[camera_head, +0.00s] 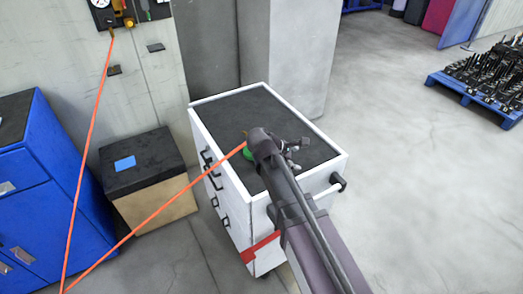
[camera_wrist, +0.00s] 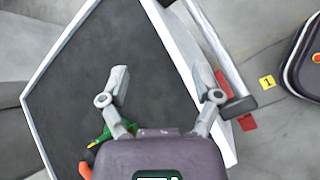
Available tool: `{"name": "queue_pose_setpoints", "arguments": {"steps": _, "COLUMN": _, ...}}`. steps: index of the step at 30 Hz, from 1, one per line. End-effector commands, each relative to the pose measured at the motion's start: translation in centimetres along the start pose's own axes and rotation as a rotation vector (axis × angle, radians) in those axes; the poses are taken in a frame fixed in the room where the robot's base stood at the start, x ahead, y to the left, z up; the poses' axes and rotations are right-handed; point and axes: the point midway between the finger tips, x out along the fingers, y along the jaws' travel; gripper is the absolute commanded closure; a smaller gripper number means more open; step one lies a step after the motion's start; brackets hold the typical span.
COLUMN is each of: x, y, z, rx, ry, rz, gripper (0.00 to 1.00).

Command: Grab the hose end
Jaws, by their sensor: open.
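An orange hose (camera_head: 180,190) hangs from the wall panel, dips out of the bottom of the head view, and rises to the cart top. Its end meets a green part (camera_head: 247,153) on the dark cart top, partly hidden behind my wrist. In the wrist view the green part (camera_wrist: 104,136) and a short orange piece (camera_wrist: 85,169) show at lower left, beside the base of my left finger and partly covered by the gripper body. My gripper (camera_wrist: 162,73) is open and empty above the cart top. In the head view my gripper (camera_head: 299,155) points right, away from the green part.
A box with a dark top (camera_head: 150,175) and a blue cabinet (camera_head: 60,190) stand left. A blue pallet (camera_head: 470,95) is far right.

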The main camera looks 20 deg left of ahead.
Motion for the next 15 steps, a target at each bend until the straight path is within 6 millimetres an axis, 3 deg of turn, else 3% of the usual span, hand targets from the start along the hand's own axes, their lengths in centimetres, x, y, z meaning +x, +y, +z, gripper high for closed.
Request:
{"name": "queue_pose_setpoints", "arguments": {"steps": 1, "x": -0.8, "y": 0.7, "z": -1.9, "rx": -0.065, "ry": -0.014, "rz": 0.036, "gripper": 0.19}}
{"name": "queue_pose_setpoints", "arguments": {"steps": 6, "x": -4.4, "y": 2.3, "z": -6.3, "rx": -0.288, "ry": -0.083, "rz": 0.152, "gripper": 0.19}}
{"name": "queue_pose_setpoints", "arguments": {"steps": 15, "x": -11.1, "y": 3.8, "z": -13.0, "rx": -0.612, "ry": -0.222, "rz": 0.320, "gripper": 0.19}}
